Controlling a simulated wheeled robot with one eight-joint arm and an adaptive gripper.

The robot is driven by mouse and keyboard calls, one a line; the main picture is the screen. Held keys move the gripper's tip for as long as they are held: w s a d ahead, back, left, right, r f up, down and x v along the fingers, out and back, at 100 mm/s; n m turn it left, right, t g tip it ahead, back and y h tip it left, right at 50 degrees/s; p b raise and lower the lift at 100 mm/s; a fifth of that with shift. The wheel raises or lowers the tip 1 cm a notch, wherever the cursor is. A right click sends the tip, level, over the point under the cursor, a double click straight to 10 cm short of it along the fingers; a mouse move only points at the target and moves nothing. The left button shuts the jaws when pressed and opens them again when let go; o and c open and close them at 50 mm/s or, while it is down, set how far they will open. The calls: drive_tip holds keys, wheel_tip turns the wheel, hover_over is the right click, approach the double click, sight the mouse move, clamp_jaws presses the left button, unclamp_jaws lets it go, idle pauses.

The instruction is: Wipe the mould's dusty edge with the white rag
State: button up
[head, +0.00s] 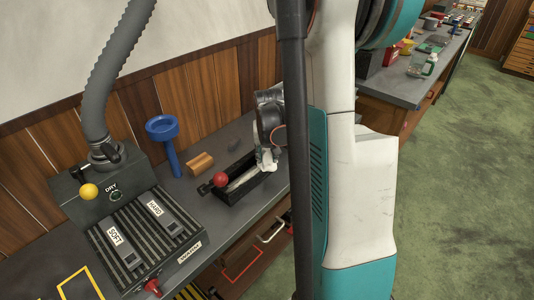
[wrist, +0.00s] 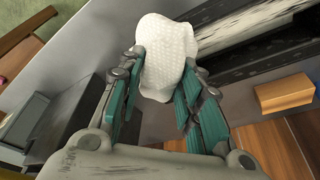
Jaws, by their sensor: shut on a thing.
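My gripper (wrist: 163,72) has its teal fingers shut on the white rag (wrist: 165,45), a bunched, textured cloth that sticks out past the fingertips. In the head view the rag (head: 267,160) hangs below my gripper at the right end of what looks like the mould (head: 233,195), a long dark trough on the bench with a pale strip inside. In the wrist view the mould (wrist: 228,66) runs across the upper right, beside the rag, with whitish dust smeared along its dark edges. I cannot tell whether the rag touches it.
A red ball knob (head: 220,180) stands at the mould's left end. A wooden block (head: 200,163) and a blue funnel-like stand (head: 163,130) are behind it. A ribbed machine with labelled bars (head: 140,235) and a yellow knob (head: 89,191) fills the bench's left.

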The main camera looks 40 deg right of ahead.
drive_tip(key=shift+a+f, duration=0.1)
drive_tip(key=shift+s+a+b, duration=0.15)
drive_tip(key=shift+s+a, duration=0.1)
drive_tip(key=shift+a, duration=2.75)
drive_tip(key=shift+s+a+b, duration=0.15)
drive_tip(key=shift+s+a, duration=0.15)
drive_tip(key=shift+a, duration=2.7)
drive_tip(key=shift+s+a+b, duration=0.15)
drive_tip(key=shift+s+a, duration=0.1)
drive_tip(key=shift+a, duration=2.75)
drive_tip(key=shift+d, duration=0.2)
drive_tip(key=shift+w+d+r, duration=0.1)
drive_tip(key=shift+d, duration=0.35)
drive_tip(key=shift+w+d+r, duration=0.1)
drive_tip(key=shift+d, duration=0.35)
drive_tip(key=shift+w+d+f+b, duration=0.15)
drive_tip(key=shift+d+b, duration=0.15)
drive_tip(key=shift+d, duration=1.8)
drive_tip(key=shift+w+d+f+b, duration=0.15)
drive_tip(key=shift+d+b, duration=0.1)
drive_tip(key=shift+d, duration=1.8)
drive_tip(key=shift+w+d+r, duration=0.1)
drive_tip(key=shift+w+d, duration=0.05)
drive_tip(key=shift+d, duration=1.8)
drive_tip(key=shift+w+d+r, duration=0.1)
drive_tip(key=shift+w+d, duration=0.05)
drive_tip(key=shift+d, duration=1.75)
drive_tip(key=shift+r, duration=0.1)
drive_tip(key=shift+r+p, duration=2.1)
drive_tip(key=shift+r, duration=0.8)
